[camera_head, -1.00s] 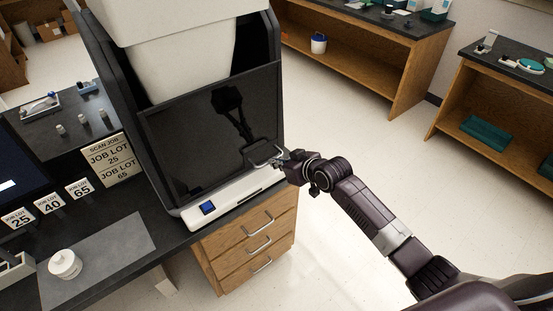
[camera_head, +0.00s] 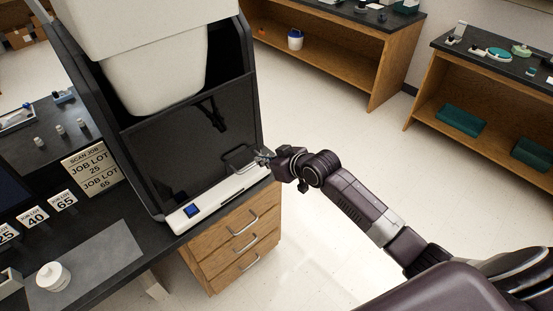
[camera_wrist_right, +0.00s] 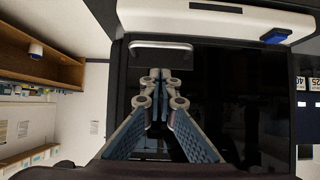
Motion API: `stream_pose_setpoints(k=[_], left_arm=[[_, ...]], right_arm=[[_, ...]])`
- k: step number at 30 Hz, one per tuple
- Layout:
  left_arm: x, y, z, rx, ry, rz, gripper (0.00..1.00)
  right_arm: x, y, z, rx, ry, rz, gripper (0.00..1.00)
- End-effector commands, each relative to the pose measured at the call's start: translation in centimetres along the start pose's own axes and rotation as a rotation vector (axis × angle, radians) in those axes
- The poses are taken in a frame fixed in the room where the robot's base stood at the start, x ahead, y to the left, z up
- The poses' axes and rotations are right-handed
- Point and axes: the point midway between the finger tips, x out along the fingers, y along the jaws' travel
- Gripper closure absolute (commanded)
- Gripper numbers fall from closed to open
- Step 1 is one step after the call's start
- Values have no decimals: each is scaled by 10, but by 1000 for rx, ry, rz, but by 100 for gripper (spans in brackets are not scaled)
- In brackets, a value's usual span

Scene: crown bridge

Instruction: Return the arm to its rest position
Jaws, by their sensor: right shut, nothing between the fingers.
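My right arm (camera_head: 355,200) reaches in from the lower right of the head view. Its gripper (camera_head: 262,158) is beside the handle (camera_head: 240,160) of the dark front panel (camera_head: 190,140) on the large machine. In the right wrist view my gripper (camera_wrist_right: 158,78) has its fingers together with nothing between them. The handle (camera_wrist_right: 160,46) lies just past the fingertips there, and I cannot tell whether they touch. The dark panel fills the space behind the fingers. My left gripper is not in view.
The machine's white base (camera_head: 215,200) has a blue screen. Drawers (camera_head: 240,245) sit below it. A white jar (camera_head: 53,276) stands on a grey mat (camera_head: 100,255) on the dark bench at left. Open floor (camera_head: 330,110) lies right of the machine, before wooden shelves (camera_head: 350,60).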

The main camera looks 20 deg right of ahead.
Motion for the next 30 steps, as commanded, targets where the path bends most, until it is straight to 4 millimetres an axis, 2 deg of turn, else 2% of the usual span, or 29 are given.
stream_pose_setpoints(k=[6, 12, 18, 23, 26, 29, 30], left_arm=[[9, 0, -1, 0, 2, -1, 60], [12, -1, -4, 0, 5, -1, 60], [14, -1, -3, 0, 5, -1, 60], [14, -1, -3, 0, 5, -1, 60], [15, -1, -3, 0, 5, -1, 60], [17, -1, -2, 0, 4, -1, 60], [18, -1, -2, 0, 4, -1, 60]], right_arm=[[-37, 1, 1, -2, 4, 2, 100], [-62, 1, 1, -1, 3, 2, 100], [-72, 0, 0, 0, 3, 1, 100], [-71, 2, 3, 4, -1, 3, 100], [-60, 9, 25, 27, -26, 21, 100], [-38, 23, 74, 68, -78, 59, 100], [-29, 29, 101, 85, -107, 79, 100]])
